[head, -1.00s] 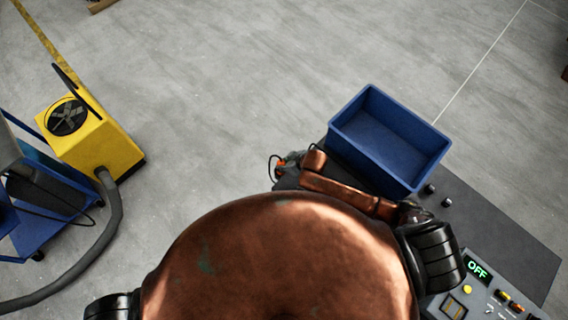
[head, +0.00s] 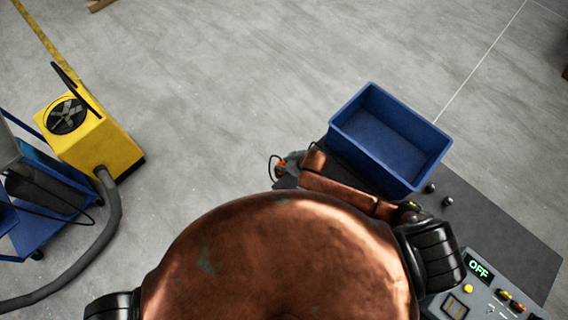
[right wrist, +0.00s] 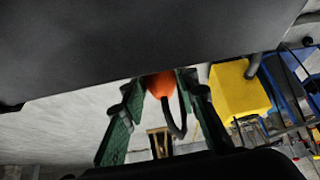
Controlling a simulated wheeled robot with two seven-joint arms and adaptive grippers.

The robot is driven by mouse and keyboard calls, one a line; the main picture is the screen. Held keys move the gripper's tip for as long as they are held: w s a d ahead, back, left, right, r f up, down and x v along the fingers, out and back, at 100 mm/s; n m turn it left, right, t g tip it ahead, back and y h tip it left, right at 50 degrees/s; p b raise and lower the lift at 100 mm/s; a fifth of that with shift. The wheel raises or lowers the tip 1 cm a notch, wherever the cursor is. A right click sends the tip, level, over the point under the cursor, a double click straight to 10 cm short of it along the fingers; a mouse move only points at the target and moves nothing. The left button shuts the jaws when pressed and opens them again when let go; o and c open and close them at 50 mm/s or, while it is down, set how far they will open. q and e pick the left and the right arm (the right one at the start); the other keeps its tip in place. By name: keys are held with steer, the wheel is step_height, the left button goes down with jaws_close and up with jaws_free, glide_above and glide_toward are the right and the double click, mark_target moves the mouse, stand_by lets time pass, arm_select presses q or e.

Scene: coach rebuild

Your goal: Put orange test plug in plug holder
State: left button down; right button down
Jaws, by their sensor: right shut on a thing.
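The plug's upper part is cut off by a dark surface. I cannot make out the plug holder. My left gripper is not in view.
A blue bin (head: 390,140) stands on the dark bench top (head: 505,235), with two small black knobs beside it. A control panel reading OFF (head: 478,270) is at lower right. A yellow machine (head: 98,140) with a hose and a blue cart stand at left. Open floor lies between.

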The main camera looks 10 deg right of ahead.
steer(key=shift+f, duration=0.35)
stand_by(0.6)
steer(key=shift+r+p, duration=0.2)
steer(key=shift+p, duration=0.1)
steer(key=shift+f, duration=0.1)
steer(key=shift+p, duration=0.7)
stand_by(0.9)
steer(key=shift+f+b, duration=0.4)
steer(key=shift+f, duration=0.2)
stand_by(0.4)
steer(key=c, duration=1.8)
jaws_free()
